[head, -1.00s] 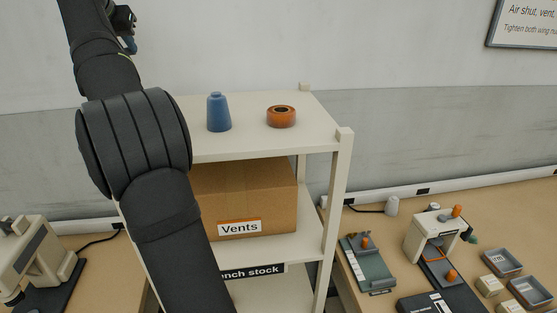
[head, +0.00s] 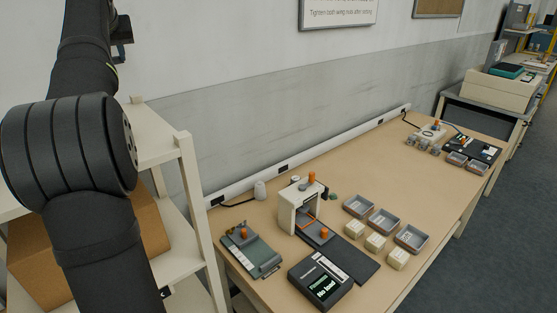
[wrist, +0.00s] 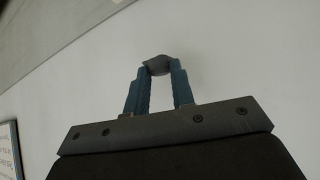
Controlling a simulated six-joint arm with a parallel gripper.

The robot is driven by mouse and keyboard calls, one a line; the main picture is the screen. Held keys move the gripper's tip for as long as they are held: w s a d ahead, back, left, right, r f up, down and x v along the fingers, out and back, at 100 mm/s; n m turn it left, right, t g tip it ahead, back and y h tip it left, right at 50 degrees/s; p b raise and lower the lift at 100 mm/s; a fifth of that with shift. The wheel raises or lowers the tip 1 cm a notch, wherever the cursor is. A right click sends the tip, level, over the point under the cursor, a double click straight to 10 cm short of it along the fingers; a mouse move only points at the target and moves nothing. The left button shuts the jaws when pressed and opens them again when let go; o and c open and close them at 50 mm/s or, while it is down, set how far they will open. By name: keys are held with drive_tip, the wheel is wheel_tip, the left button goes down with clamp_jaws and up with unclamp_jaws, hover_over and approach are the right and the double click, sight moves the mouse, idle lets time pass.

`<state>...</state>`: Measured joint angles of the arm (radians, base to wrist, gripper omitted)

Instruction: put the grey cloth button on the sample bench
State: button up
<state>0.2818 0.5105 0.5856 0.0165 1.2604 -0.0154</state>
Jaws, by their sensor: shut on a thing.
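In the wrist view my gripper (wrist: 160,72) is shut on a small grey rounded thing (wrist: 157,63), which fits the grey cloth button. It sits between the tips of the blue fingers, with only the white wall behind it. In the head view my arm rises at the left, and its end is small and dark near the top; the held thing cannot be made out there. A long wooden bench (head: 340,177) runs along the wall to the right. A further bench (head: 484,108) stands beyond it. I can read no label naming either as the sample bench.
On the near bench stand a white press (head: 300,207), a green-grey fixture (head: 250,250), a black display box (head: 320,284), grey trays (head: 383,221) and pale blocks (head: 375,242). More equipment (head: 432,132) is at its far end. A cream shelf (head: 199,200) with a cardboard box is at left.

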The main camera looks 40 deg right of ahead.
drive_tip(key=s+d+f+n+y, duration=0.1)
drive_tip(key=d+f, duration=0.3)
drive_tip(key=d, duration=0.6)
drive_tip(key=s+d+f+n+y, duration=0.15)
drive_tip(key=d+f, duration=0.25)
drive_tip(key=d, duration=0.5)
drive_tip(key=s+d+f+n, duration=0.15)
drive_tip(key=d+f, duration=0.25)
drive_tip(key=d, duration=0.6)
drive_tip(key=s+f+m+h, duration=0.2)
drive_tip(key=s+f+m, duration=0.1)
drive_tip(key=f, duration=0.9)
drive_tip(key=s+f+m+g+h, duration=0.1)
drive_tip(key=s+f, duration=0.5)
drive_tip(key=f, duration=0.7)
drive_tip(key=s+f+m+g+h, duration=0.1)
drive_tip(key=s+f+m+h, duration=0.2)
drive_tip(key=f, duration=1)
drive_tip(key=shift+s+d+m, duration=0.3)
drive_tip(key=shift+s+m, duration=0.75)
drive_tip(key=shift+m, duration=0.45)
drive_tip(key=shift+f+h, duration=0.1)
drive_tip(key=shift+h, duration=0.15)
drive_tip(key=shift+f, duration=2.05)
drive_tip(key=shift+f, duration=0.1)
